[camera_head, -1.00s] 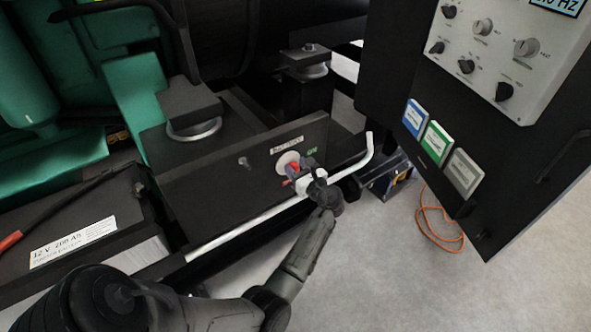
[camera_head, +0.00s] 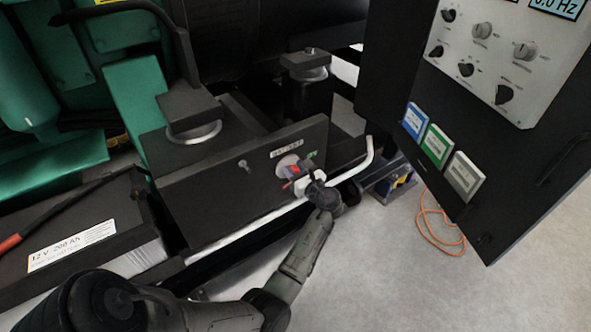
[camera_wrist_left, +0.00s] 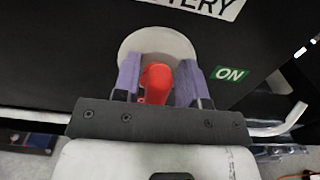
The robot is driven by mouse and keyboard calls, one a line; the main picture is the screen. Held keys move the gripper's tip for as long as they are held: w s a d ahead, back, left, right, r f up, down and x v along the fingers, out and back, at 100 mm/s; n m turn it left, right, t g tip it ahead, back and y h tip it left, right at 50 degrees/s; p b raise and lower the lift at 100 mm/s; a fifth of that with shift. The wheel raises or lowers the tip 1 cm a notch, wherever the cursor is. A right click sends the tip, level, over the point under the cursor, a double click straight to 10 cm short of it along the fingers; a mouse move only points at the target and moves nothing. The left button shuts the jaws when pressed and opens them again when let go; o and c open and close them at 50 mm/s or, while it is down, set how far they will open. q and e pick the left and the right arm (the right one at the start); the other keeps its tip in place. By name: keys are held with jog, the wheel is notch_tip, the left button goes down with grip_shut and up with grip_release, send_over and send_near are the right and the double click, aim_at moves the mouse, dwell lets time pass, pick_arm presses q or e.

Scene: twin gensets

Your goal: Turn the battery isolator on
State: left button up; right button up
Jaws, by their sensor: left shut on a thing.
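The battery isolator has a round pale plate (camera_wrist_left: 150,42) and a red handle (camera_wrist_left: 157,82) on a dark panel (camera_head: 210,185). A BATTERY label (camera_head: 287,148) is above it, and a green ON label (camera_wrist_left: 230,74) is to its right in the left wrist view. My left gripper (camera_wrist_left: 158,80) is at the isolator, its two purple-grey fingers on either side of the red handle, shut on it. In the head view the left gripper (camera_head: 295,172) partly covers the handle. In the wrist view the handle points roughly toward the camera's lower edge. The right gripper is not in view.
A white bent rail (camera_head: 245,228) runs just in front of and below the panel. A black battery (camera_head: 90,225) stands at the left. A control cabinet (camera_head: 470,110) is at the right. An orange cable (camera_head: 428,225) lies on open floor.

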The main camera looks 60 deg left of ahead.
pick_arm(q)
jog(key=shift+s+r+n+p, duration=0.2)
jog(key=shift+n+p, duration=0.45)
jog(key=shift+n, duration=0.45)
jog(key=shift+s+f+n+p, duration=0.1)
jog(key=shift+n+p, duration=0.25)
jog(key=shift+n, duration=0.55)
jog(key=shift+s+f+n, duration=0.15)
jog(key=shift+n, duration=0.65)
jog(key=n+b, duration=0.1)
jog(key=n, duration=0.3)
jog(key=f+n+b, duration=0.1)
jog(key=n, duration=0.3)
jog(key=s+f+n+b, duration=0.1)
jog(key=n, duration=0.3)
jog(key=shift+n, duration=0.3)
